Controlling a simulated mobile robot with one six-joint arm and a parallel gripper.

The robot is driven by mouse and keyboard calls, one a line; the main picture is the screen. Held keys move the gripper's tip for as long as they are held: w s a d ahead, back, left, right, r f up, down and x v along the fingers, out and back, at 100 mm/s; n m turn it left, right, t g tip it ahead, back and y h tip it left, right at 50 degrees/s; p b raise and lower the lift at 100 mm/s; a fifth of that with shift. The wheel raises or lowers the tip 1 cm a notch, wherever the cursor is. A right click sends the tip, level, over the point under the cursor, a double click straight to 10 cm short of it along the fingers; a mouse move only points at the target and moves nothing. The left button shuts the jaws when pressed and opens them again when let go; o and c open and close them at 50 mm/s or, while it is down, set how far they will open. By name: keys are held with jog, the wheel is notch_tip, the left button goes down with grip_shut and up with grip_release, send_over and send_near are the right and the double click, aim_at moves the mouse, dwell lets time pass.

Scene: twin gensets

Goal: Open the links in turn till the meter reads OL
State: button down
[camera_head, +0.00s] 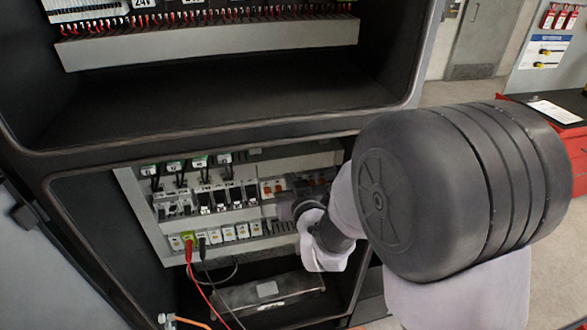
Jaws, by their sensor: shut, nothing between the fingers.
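Terminal links with orange parts (268,188) sit at the right of the middle rail in the lower cabinet bay. Black-and-white terminal modules (205,202) line the same rail to the left. My gripper (287,207) is shut and empty, in front of the right part of the rail; my wrist hides some links there, and I cannot tell if it touches any. A red lead (197,280) and a black lead (217,289) run down from the lower terminal row (228,233). Which links stand open is too small to tell. No meter display is readable.
A grey box with a white label (267,289) lies on the bay floor. A cabinet crossbar (230,139) runs above the bay. A red cabinet (578,150) and a tag board (545,50) stand at right.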

jog(key=shift+f, duration=1.15)
jog(key=shift+s, duration=0.1)
jog(key=shift+b, duration=0.3)
notch_tip(320, 180, down, 3)
jog(key=b, duration=0.4)
jog(key=shift+s+r, duration=0.15)
jog(key=shift+r, duration=0.2)
